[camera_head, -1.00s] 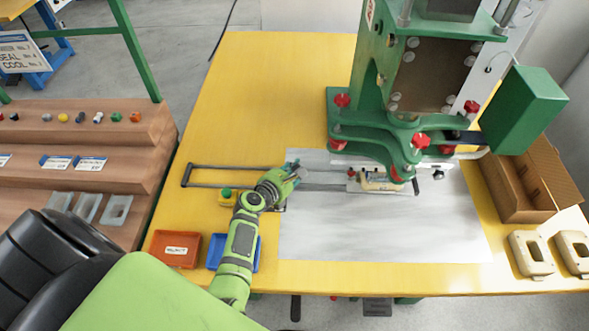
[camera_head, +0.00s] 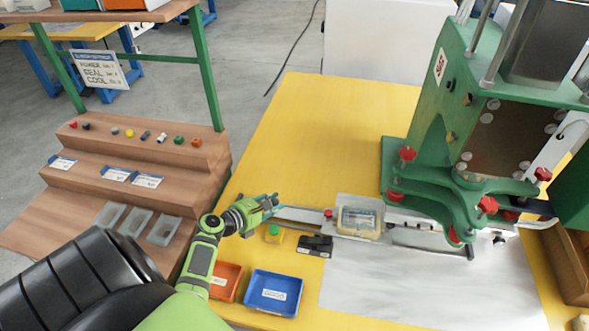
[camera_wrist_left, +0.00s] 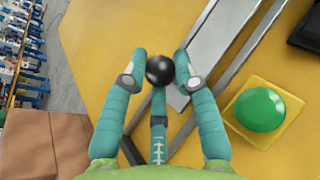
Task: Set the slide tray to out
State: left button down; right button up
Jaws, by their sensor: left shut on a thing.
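The slide tray (camera_head: 300,213) is a pale metal bar on rails, left of the green press (camera_head: 425,125). A tan part with a clear window (camera_head: 360,222) sits on its right portion, just left of the press and in the open. My left gripper (camera_head: 268,203) is at the tray's left end. In the left wrist view its fingers (camera_wrist_left: 160,72) are shut around a black ball knob (camera_wrist_left: 159,70), with the pale bar beside it. In the head view the fingers hide the knob. My right gripper is not in view.
A green button on a yellow base (camera_head: 273,233) is close below the left gripper. A black block (camera_head: 315,246), a blue tray (camera_head: 273,293) and an orange tray (camera_head: 226,281) lie nearby. A stepped wooden rack (camera_head: 140,170) stands left. The yellow table behind the rails is clear.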

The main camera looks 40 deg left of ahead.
pick_arm(q)
jog(key=s+a, duration=0.1)
jog(key=a, duration=0.1)
jog(key=s+a+b, duration=0.1)
jog(key=a, duration=0.3)
jog(key=shift+s+a+r, duration=0.15)
jog(key=shift+s+a, duration=0.2)
jog(key=shift+s, duration=0.05)
jog(key=shift+s+a+r+b, duration=0.15)
jog(key=shift+s+a+b, duration=0.2)
jog(key=shift+a, duration=0.4)
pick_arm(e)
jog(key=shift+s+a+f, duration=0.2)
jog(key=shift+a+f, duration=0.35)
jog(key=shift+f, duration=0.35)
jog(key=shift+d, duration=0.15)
pick_arm(q)
jog(key=c, duration=1)
grip_release()
jog(key=shift+a+r, duration=0.1)
jog(key=shift+o, duration=0.2)
jog(key=shift+s, duration=0.1)
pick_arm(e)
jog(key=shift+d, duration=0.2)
pick_arm(q)
jog(key=shift+s+f, duration=0.1)
jog(key=shift+f, duration=0.15)
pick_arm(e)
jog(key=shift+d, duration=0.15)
